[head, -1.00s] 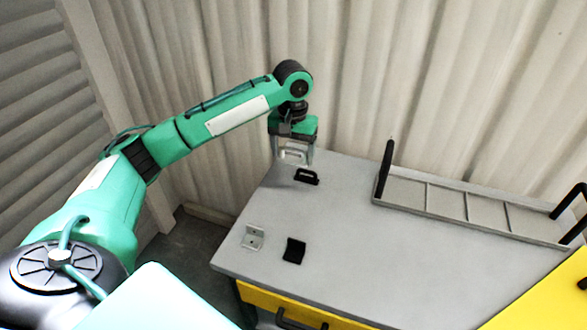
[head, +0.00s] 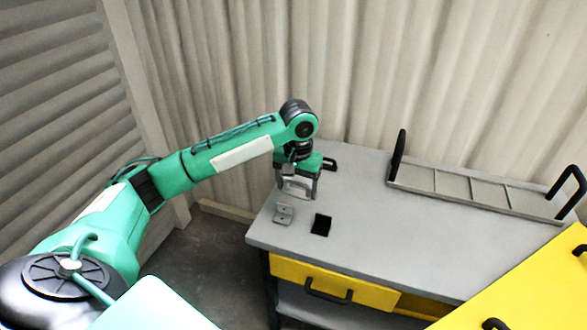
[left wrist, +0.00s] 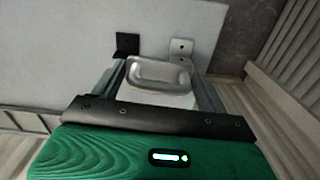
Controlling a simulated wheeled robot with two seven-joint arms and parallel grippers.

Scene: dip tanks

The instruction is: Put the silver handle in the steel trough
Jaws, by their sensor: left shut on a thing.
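The silver handle (head: 299,187) is a U-shaped metal pull held between the fingers of my left gripper (head: 297,191), over the left part of the grey table. In the left wrist view the silver handle (left wrist: 158,74) lies across between the two fingers of the left gripper (left wrist: 157,80). The steel trough (head: 452,187), long, grey and divided into several compartments, stands at the table's back right, with a black handle upright at each end. The gripper is well to its left. My right gripper is not in view.
A small silver bracket (head: 283,214) and a black square piece (head: 321,225) lie near the table's front left. A yellow drawer (head: 335,287) is under the table (head: 400,245), whose middle is clear. A yellow unit (head: 520,285) stands at lower right.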

